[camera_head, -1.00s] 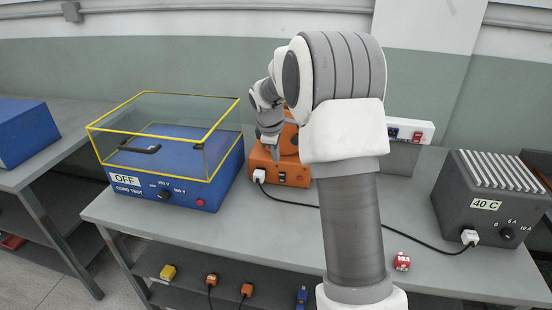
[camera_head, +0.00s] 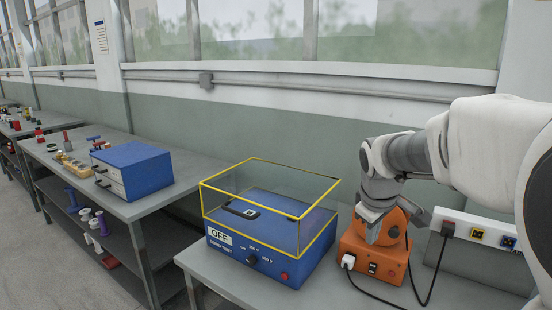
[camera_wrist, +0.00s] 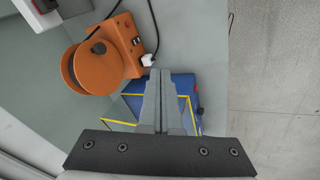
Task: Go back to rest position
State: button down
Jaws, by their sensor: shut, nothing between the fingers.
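My gripper (camera_wrist: 160,105) points down in the wrist view, its two grey fingers pressed together with nothing between them. In the head view my arm comes in from the right, and the wrist hangs over the orange machine (camera_head: 374,262). The blue cord tester (camera_head: 262,262), marked OFF, stands left of the orange machine. Its clear yellow-edged cover (camera_head: 270,205) is over its top.
A white socket strip (camera_head: 470,232) is at the right, with a black plug in it. Cords run over the grey bench (camera_head: 225,282). A second bench at the left holds a blue drawer box (camera_head: 135,172) and several small items. A gap of floor lies between the benches.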

jog(key=s+a+r+m+y+p, duration=0.1)
jog(key=s+a+r+m, duration=0.1)
jog(key=s, duration=0.9)
jog(key=s+a+r+m+t+y+p, duration=0.1)
jog(key=s+a+m, duration=0.3)
jog(key=s, duration=0.8)
jog(key=shift+s+a+r+m+p, duration=0.25)
jog(key=shift+a+r+m+p, duration=0.1)
jog(key=shift+r+m, duration=0.1)
jog(key=shift+d, duration=0.2)
